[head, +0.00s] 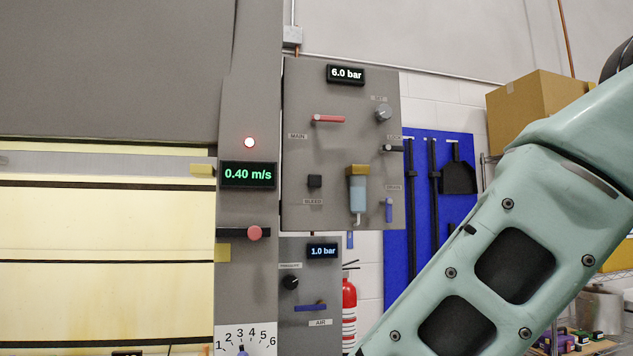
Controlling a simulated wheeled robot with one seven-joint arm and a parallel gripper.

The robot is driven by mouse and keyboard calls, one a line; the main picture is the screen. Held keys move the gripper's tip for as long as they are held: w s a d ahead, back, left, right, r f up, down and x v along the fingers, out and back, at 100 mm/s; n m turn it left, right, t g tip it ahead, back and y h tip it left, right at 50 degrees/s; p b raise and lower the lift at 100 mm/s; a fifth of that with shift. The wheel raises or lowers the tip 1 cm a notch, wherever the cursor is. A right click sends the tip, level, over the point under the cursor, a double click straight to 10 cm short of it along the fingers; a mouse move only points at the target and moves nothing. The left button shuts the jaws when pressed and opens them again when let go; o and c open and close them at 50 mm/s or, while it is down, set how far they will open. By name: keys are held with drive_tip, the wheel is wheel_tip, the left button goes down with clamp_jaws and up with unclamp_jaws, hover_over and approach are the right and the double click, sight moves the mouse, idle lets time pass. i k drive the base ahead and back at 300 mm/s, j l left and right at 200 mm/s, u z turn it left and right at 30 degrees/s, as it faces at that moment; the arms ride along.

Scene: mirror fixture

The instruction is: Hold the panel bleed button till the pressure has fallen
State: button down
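The grey upper panel (300,95) is fixed to the wall in the middle of the head view. Its black bleed button (314,181) sits at the lower left, above the label BLEED. The panel's display (345,74) reads 6.0 bar. A red lever (328,119) marked MAIN lies level on the panel. A filter bowl with a brass-coloured top (358,190) is right of the button. My arm crosses the right side of the view. My gripper is outside the view, and nothing of mine touches the button.
A lower panel (322,268) with a display (323,250) reading 1.0 bar, a black knob and a blue AIR lever hangs below. The column to the left has a 0.40 m/s display (248,175) and a red-ended lever (253,233). A fire extinguisher (349,305) stands lower right.

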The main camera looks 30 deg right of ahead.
sight(315, 181)
drive_tip(key=i+j, duration=0.85)
drive_tip(key=j, duration=0.15)
drive_tip(key=z, duration=2.2)
